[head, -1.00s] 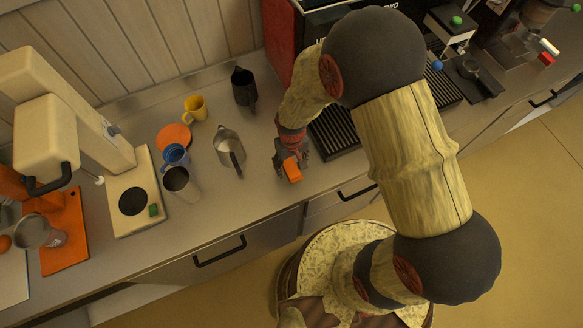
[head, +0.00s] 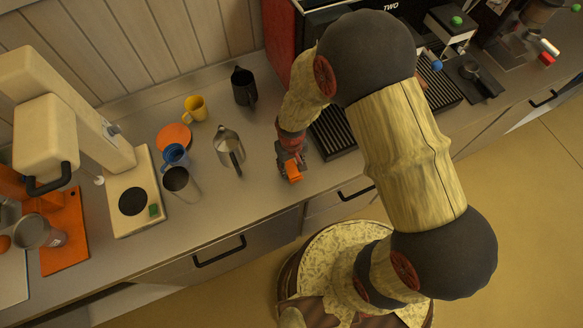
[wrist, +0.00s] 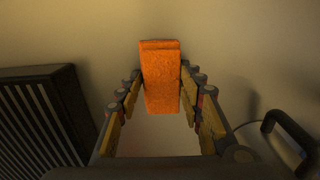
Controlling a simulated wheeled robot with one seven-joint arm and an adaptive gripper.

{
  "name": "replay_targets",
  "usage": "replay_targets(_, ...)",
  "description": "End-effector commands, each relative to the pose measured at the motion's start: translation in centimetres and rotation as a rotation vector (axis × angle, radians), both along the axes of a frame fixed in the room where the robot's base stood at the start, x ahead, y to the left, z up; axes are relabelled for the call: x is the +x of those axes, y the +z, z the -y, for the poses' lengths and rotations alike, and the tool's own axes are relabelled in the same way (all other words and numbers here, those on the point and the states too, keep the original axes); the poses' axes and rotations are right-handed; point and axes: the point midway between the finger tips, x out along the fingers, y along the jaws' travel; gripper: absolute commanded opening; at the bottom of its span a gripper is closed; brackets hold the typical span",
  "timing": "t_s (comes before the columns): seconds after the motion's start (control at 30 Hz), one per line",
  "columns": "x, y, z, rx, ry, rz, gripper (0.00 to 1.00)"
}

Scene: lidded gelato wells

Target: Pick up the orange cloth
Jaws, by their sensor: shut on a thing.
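The orange cloth (head: 294,177) is a small folded block at the tip of my gripper (head: 291,165), near the counter's front edge. In the wrist view the cloth (wrist: 161,78) stands between the fingers of my gripper (wrist: 161,88), which are shut on it from both sides. Part of its sides is hidden by the fingers. I cannot tell for sure whether the cloth is clear of the counter.
A steel pitcher (head: 228,151) stands left of my gripper. A drawer handle (head: 357,191) is below.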

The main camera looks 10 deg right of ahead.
Motion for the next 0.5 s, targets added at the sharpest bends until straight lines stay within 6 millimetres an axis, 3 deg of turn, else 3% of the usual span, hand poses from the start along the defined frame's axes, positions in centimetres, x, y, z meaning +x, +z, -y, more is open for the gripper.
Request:
replay_targets(0.33, 0.0, 0.1, 0.0, 0.0, 0.0, 0.001, 0.18)
replay_targets(0.5, 0.1, 1.1, 0.0, 0.001, 0.0, 0.004, 0.18)
